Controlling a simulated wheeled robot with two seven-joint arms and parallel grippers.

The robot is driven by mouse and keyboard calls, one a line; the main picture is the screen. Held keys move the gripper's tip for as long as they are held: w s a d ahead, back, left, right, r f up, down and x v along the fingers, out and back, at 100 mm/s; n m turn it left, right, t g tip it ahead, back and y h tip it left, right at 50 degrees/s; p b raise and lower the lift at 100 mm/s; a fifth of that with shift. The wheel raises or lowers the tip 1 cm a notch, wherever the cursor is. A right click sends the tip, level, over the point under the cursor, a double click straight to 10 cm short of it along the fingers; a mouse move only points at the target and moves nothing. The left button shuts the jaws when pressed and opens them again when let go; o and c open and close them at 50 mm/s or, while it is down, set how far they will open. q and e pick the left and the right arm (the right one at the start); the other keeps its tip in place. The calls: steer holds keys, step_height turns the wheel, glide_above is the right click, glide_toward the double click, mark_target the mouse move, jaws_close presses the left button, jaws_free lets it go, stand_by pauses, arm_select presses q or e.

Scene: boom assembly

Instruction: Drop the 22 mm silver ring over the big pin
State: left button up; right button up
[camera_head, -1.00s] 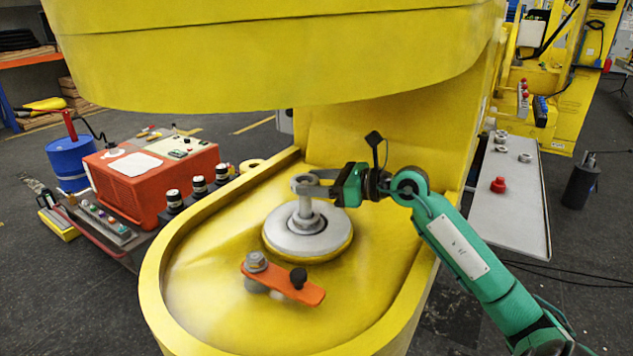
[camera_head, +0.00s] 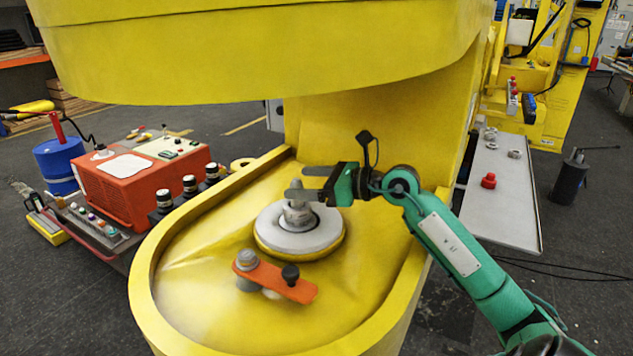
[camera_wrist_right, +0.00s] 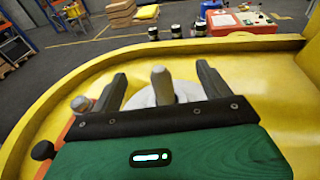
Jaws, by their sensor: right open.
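The big pin (camera_head: 297,188) stands upright on a round grey disc (camera_head: 270,236) in the yellow boom housing. A grey ring-like collar (camera_head: 298,215), apparently the silver ring, sits around the pin low down, just above the disc. Its edge is hard to separate from the pin's own base. My right gripper (camera_head: 294,183) is open, with its two fingers on either side of the pin's top. In the right wrist view, the pin (camera_wrist_right: 162,88) stands between the spread fingers, and nothing is held. My left gripper is not in view.
An orange lever (camera_head: 280,280) with a bolt and black knob lies in front of the disc. The yellow rim (camera_head: 145,280) borders the housing. The large yellow boom part (camera_head: 260,60) hangs above. A grey side table (camera_head: 505,205) holds a red part and several metal rings.

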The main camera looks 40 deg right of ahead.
steer(key=b+v, duration=0.6)
steer(key=v, duration=0.8)
steer(key=shift+f, duration=0.1)
stand_by(0.6)
